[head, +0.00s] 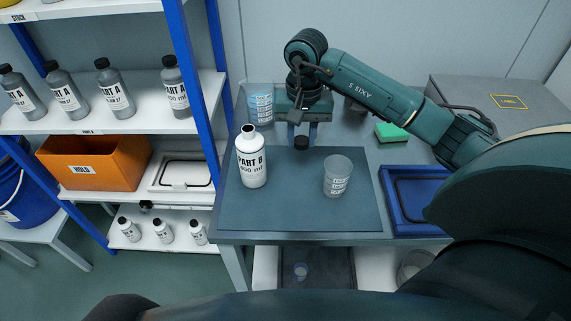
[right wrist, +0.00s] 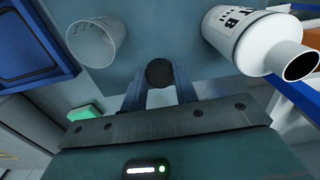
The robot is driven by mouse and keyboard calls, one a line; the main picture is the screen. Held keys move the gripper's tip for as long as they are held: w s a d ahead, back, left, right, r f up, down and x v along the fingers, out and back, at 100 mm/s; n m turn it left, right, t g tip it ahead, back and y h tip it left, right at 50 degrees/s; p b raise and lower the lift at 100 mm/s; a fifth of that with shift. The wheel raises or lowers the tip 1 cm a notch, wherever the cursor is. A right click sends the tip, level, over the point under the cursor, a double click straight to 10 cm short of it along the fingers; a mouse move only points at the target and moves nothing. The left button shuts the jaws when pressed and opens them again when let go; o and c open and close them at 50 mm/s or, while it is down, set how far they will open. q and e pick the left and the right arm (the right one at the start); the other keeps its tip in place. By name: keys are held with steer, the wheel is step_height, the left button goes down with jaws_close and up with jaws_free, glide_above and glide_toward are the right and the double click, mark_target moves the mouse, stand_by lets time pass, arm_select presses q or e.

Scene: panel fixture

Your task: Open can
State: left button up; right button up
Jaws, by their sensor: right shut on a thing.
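The white PART B can (head: 252,164) stands upright on the dark mat, left of the middle. Its neck is uncapped, and the open mouth shows in the right wrist view, where the can (right wrist: 237,40) is at the upper right. My right gripper (head: 301,138) is shut on a black cap (head: 301,143), to the right of the can and apart from it. The cap (right wrist: 160,72) also shows between the fingertips in the right wrist view. My left gripper is not in view.
A clear graduated cup (head: 337,176) stands on the mat (head: 290,213) right of the can. Stacked cups (head: 260,104) stand behind. A green sponge (head: 391,132) and blue tray (head: 389,200) lie right. A blue-post shelf (head: 190,60) borders the left. The mat's front is clear.

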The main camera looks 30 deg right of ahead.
steer(key=shift+w+d+f, duration=0.1)
steer(key=shift+w+f, duration=0.2)
glide_above(299, 174)
step_height(299, 174, down, 5)
steer(key=shift+f+p, duration=0.1)
steer(key=shift+p, duration=0.2)
step_height(299, 174, down, 4)
steer(key=shift+r, duration=0.2)
steer(key=shift+f, duration=0.3)
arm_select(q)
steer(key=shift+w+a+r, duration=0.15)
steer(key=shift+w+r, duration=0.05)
arm_select(e)
steer(key=shift+d, duration=0.1)
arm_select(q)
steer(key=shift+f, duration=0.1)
arm_select(e)
steer(key=shift+f, duration=0.1)
steer(key=shift+f, duration=0.15)
steer(key=o, duration=1.1)
